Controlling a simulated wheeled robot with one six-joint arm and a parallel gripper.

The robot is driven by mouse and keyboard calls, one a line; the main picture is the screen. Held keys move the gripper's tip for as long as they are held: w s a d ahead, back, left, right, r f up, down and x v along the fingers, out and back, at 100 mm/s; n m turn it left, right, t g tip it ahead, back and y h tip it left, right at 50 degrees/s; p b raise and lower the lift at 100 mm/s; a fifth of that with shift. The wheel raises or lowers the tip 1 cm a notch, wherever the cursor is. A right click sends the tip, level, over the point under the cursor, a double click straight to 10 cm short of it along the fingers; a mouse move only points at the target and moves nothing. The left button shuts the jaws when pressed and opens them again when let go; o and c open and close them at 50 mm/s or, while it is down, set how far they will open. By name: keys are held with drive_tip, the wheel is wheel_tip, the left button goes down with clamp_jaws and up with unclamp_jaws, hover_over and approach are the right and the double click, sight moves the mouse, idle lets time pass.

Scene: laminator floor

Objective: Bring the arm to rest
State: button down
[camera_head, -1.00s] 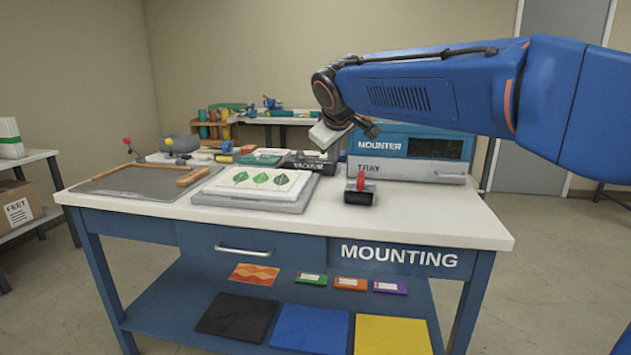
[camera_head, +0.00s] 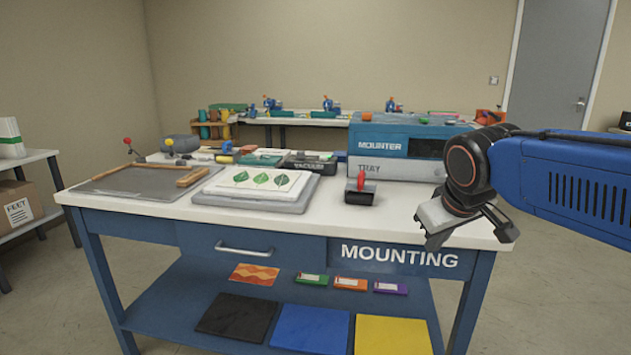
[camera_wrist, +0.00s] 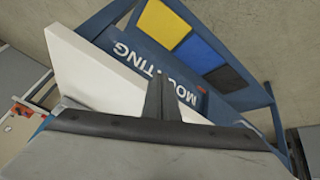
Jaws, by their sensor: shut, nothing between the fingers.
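My gripper (camera_head: 470,230) is at the right of the head view, on the end of my blue arm. It appears in front of the right end of the mounting table's white top (camera_head: 400,215). It is shut and holds nothing. In the wrist view, its dark finger (camera_wrist: 160,100) shows against the white table top (camera_wrist: 95,75) and the blue front with the MOUNTING lettering. The exact gap between gripper and table cannot be told.
On the table stand the blue mounter (camera_head: 405,140) with its tray (camera_head: 395,168), a red-handled roller (camera_head: 361,188), a leaf print on a grey board (camera_head: 295,205) and a dark mat (camera_head: 120,185). Coloured boards lie on the lower shelf (camera_head: 180,310). Open floor (camera_head: 560,280) lies to the right.

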drive_tip(key=s+d+f+m, duration=0.2)
drive_tip(key=s+f, duration=0.5)
drive_tip(key=s, duration=0.2)
drive_tip(key=s+d+f+m+g, duration=0.1)
drive_tip(key=s+d+f, duration=0.1)
drive_tip(key=s+f, duration=0.5)
drive_tip(key=shift+s+d+m+g+y, duration=0.3)
drive_tip(key=shift+s+m, duration=0.1)
drive_tip(key=shift+s, duration=0.65)
